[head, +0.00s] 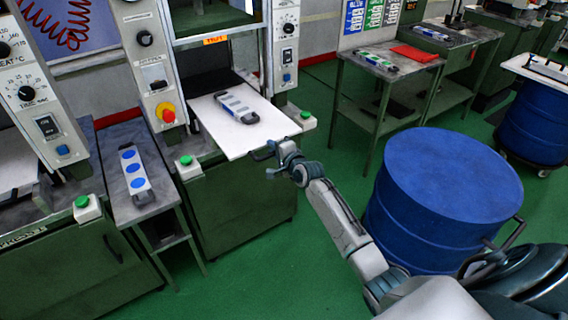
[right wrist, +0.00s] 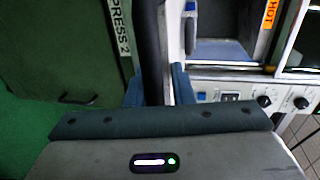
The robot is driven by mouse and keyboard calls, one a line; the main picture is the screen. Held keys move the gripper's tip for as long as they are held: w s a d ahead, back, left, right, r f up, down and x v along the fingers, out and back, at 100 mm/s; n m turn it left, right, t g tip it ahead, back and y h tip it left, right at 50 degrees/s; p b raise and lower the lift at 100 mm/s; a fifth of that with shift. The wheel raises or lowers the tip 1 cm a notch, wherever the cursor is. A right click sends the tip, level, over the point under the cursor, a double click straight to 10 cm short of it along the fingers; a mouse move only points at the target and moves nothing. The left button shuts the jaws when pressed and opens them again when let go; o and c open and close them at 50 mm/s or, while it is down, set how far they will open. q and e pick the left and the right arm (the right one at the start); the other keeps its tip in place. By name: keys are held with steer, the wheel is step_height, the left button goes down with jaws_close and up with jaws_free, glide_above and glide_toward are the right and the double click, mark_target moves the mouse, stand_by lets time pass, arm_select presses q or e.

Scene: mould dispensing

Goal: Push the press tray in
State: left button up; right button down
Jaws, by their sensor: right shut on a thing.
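The press tray (head: 219,133) is a white plate sticking out of the front of the middle press (head: 222,190). A grey mould (head: 237,106) with dark ends lies on it. My right gripper (head: 272,149) is at the tray's front right corner, shut on its dark handle. In the right wrist view the dark handle bar (right wrist: 151,50) stands between the two fingers of the gripper (right wrist: 158,88). My left gripper is not in view.
Green buttons (head: 186,161) flank the tray, with another (head: 305,115) on the right. A side table (head: 127,206) holds a mould with blue discs (head: 134,169). A large blue drum (head: 450,185) stands right of my arm. Green floor is clear before the press.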

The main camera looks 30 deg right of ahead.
steer(key=shift+b+x, duration=0.4)
steer(key=shift+x, duration=1.05)
steer(key=shift+f, duration=0.2)
steer(key=c, duration=1.5)
jaws_free()
steer(key=shift+o, duration=0.5)
steer(key=shift+w, duration=0.15)
steer(key=shift+r, duration=0.15)
steer(key=a+v, duration=0.1)
steer(key=v, duration=0.9)
steer(key=shift+s+d+r, duration=0.2)
steer(key=shift+s+d, duration=0.2)
steer(key=shift+d, duration=0.1)
